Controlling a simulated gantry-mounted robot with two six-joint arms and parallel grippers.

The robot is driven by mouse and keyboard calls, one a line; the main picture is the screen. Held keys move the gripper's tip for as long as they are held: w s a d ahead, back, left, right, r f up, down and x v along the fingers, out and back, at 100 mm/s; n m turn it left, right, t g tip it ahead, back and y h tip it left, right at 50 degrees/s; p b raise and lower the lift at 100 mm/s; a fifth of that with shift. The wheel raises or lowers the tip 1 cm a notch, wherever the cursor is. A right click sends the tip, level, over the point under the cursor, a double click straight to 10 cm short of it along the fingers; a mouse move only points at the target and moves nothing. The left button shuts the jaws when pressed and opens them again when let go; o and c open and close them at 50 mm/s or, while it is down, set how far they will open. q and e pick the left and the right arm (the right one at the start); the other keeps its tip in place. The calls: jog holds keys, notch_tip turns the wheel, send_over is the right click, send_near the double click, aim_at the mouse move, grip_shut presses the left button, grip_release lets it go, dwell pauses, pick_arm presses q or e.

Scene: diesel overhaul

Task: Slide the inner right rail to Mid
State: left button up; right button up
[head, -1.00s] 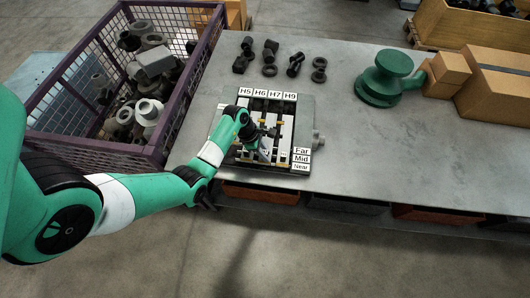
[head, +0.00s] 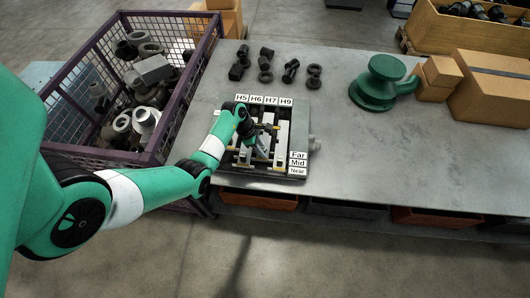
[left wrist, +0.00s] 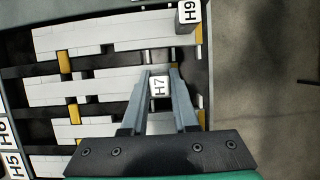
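A grey rail fixture (head: 303,172) lies on the bench in the head view, with pale rails side by side under the labels H5, H6, H7 and H9. Stop labels Far, Mid (head: 298,163) and Near run down its right side. In the left wrist view the inner right rail (left wrist: 110,87) ends in a white handle block marked H7 (left wrist: 159,87). My left gripper (left wrist: 160,73) has its two fingers close on both sides of this block and looks shut on it. In the head view my left gripper (head: 262,152) covers part of the rails. My right gripper is not in view.
The H9 block (left wrist: 188,12) stands on the neighbouring rail, near my fingers. A purple mesh crate (head: 170,135) of metal parts is left of the fixture. Dark fittings (head: 266,63) lie behind it. A green casting (head: 378,80) and cardboard boxes (head: 490,85) stand right.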

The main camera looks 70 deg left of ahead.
pick_arm(q)
jog(key=o, duration=0.5)
jog(key=shift+c, duration=0.2)
jog(key=p+v, duration=0.2)
jog(key=v, duration=0.9)
jog(key=shift+r, duration=0.3)
jog(key=shift+s, duration=0.1)
